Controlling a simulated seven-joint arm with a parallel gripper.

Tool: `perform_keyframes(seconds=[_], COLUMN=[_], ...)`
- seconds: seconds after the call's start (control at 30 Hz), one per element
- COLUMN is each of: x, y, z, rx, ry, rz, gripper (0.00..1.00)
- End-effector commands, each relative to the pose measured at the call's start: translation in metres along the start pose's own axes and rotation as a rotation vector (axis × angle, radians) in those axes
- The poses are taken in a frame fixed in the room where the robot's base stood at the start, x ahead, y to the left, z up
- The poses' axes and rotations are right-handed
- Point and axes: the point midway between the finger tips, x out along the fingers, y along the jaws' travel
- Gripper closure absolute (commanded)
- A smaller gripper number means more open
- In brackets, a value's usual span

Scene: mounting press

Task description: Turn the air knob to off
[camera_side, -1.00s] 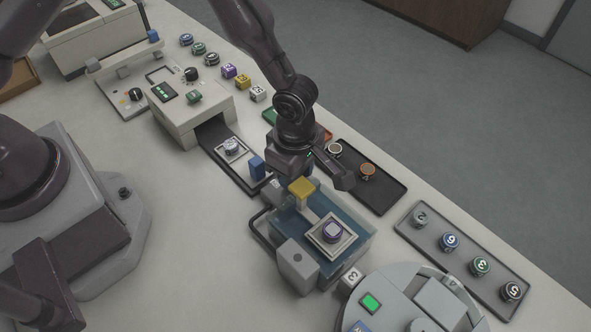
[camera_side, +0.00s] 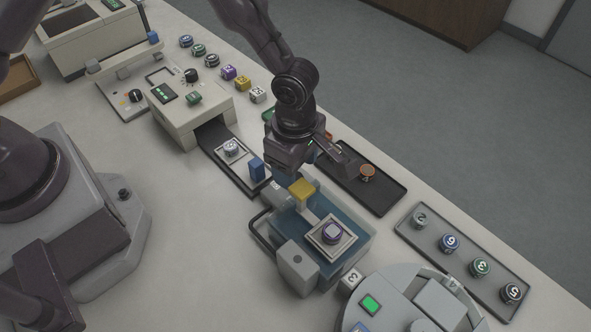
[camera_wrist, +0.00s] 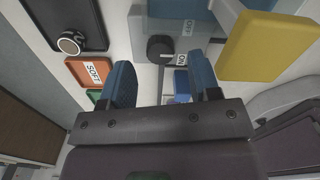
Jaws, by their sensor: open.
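The black air knob (camera_wrist: 160,48) shows in the wrist view on a pale panel, with a white label reading like ON, seen turned, beside it. Its exact pointer angle is hard to read. My gripper (camera_wrist: 163,78) is open and empty, its two blue fingers apart, with the knob beyond the gap between them and not touched. In the side view my gripper (camera_side: 288,155) hangs just behind the blue-sided press unit (camera_side: 350,248) and hides the knob.
A yellow pad (camera_side: 302,188) on the press stands close to my gripper; it also shows in the wrist view (camera_wrist: 275,47). A blue block (camera_side: 257,169) stands to the left.

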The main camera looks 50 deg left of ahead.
Motion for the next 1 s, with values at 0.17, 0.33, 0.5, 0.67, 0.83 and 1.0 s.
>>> perform_keyframes(seconds=[0.17, 0.33, 0.5, 0.67, 0.83, 1.0], x=[-0.043, -0.076, -0.097, -0.102, -0.102, -0.102], y=[0.002, 0.001, 0.001, 0.000, 0.000, 0.000], z=[0.000, 0.000, 0.000, 0.000, 0.000, 0.000], rx=[-0.002, -0.002, -0.001, 0.000, 0.000, 0.051], ry=[-0.002, -0.002, -0.001, 0.001, 0.001, 0.001], rz=[0.004, 0.003, 0.002, 0.000, 0.000, 0.000], gripper=[0.43, 0.43, 0.43, 0.43, 0.43, 0.43])
